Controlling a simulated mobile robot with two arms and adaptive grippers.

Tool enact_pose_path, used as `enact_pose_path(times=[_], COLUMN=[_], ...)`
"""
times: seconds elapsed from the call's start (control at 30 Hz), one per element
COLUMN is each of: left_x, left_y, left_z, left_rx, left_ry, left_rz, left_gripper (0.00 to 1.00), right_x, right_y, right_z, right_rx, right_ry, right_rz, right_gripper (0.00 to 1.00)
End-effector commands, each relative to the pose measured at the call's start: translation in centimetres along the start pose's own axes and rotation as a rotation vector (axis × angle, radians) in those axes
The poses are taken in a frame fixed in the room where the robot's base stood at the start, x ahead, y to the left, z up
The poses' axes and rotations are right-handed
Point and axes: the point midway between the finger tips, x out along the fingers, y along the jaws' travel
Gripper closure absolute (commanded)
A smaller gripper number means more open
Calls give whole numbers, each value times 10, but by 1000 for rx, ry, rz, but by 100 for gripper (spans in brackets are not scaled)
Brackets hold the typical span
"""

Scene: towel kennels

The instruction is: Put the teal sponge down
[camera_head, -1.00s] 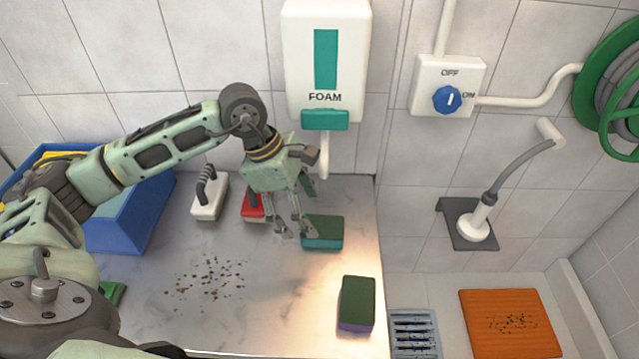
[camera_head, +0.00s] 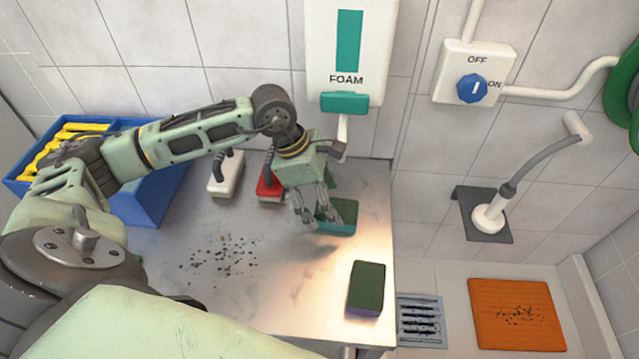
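My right gripper is not in view.
A green-and-purple sponge (camera_head: 366,289) lies at the counter's front right. A red brush (camera_head: 268,187) and a white brush (camera_head: 225,178) stand behind, left of the gripper. A blue bin (camera_head: 165,195) is at left. Dark specks (camera_head: 222,262) lie mid-counter. The foam dispenser (camera_head: 372,50) hangs above.

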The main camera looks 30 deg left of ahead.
Motion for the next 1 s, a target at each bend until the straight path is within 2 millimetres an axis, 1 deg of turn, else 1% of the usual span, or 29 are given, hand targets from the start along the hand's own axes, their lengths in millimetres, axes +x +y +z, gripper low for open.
enact_pose_path(times=[0.1,0.23,0.37,0.57,0.67,1.0], left_x=[15,25,29,29,29,29], left_y=[-1,0,0,0,0,0], left_z=[1,0,0,0,0,0], left_rx=[-1,-1,1,1,1,1], left_ry=[0,0,0,0,0,0], left_rz=[-3,-1,1,1,1,1], left_gripper=[27,27,27,27,34,64], right_x=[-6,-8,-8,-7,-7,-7], right_y=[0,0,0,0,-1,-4], right_z=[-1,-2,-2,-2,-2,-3], right_rx=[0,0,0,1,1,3], right_ry=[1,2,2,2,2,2], right_rz=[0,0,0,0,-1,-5], right_gripper=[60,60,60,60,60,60])
